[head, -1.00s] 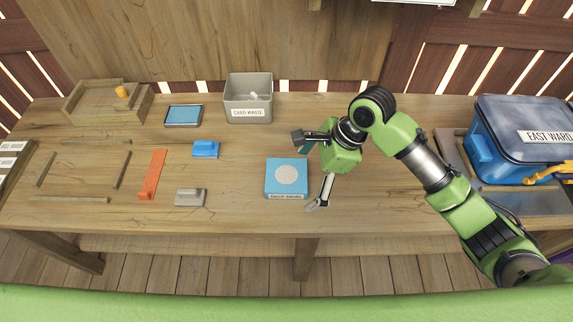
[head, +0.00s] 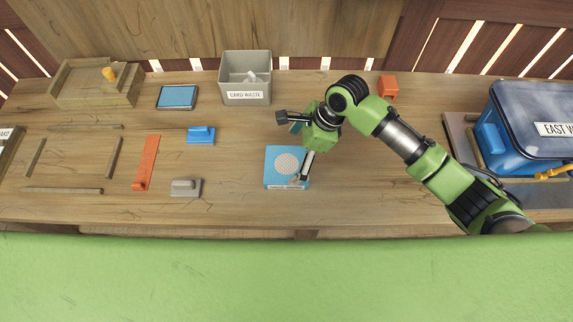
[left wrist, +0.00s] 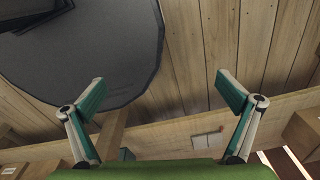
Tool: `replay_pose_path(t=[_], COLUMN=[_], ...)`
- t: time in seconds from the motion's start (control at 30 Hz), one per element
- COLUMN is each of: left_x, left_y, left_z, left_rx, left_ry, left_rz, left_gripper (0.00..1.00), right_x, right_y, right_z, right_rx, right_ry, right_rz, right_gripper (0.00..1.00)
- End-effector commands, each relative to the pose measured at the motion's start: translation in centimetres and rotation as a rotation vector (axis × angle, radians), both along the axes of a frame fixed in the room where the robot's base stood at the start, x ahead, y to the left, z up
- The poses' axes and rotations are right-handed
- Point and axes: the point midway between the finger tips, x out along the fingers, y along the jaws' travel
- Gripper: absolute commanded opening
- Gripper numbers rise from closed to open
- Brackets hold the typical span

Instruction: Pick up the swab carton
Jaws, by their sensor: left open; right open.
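The swab carton (head: 274,167), a flat blue box with a pale dotted disc on top and a label on its front edge, lies on the wooden table in the head view. My right gripper (head: 290,150) is open, with its fingers spread to the far and near sides. Its near finger overlaps the carton's right front part in the picture; I cannot tell whether they touch. It holds nothing. My left gripper (left wrist: 162,95) is open and empty in the left wrist view, with planks and a dark round shape beyond it. It is out of the head view.
A grey card waste bin (head: 233,97) stands behind the carton. A blue lidded East Ward bin (head: 505,145) is at the right. An orange block (head: 389,84) stands behind my right arm. Blue stamp (head: 201,136), grey stamp (head: 186,188) and orange strip (head: 147,160) lie left.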

Motion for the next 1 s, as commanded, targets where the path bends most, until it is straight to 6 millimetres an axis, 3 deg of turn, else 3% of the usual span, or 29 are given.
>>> replay_pose_path(t=[0.23,0.4,0.63,0.83,1.0], left_x=[2.8,2.6,1.7,1.5,1.5], left_y=[-0.2,-0.2,-0.1,-0.1,-0.1], left_z=[1.3,1.2,1.1,1.1,1.1], left_rx=[-0.004,-0.004,-0.002,-0.002,-0.002], left_ry=[-0.040,-0.037,-0.025,-0.021,-0.021], left_rz=[0.000,0.000,0.001,0.000,0.000], left_gripper=[1.00,1.00,1.00,1.00,1.00], right_x=[-0.3,-0.2,-0.2,-0.2,-0.2], right_y=[1.3,1.9,2.0,1.9,2.0], right_z=[-2.9,-4.6,-4.8,-4.8,-4.7], right_rx=[-0.003,-0.002,-0.001,-0.001,0.000], right_ry=[0.003,0.000,0.000,0.000,-0.001], right_rz=[0.000,0.000,0.001,0.001,0.001], right_gripper=[1.00,1.00,1.00,0.53,0.53])
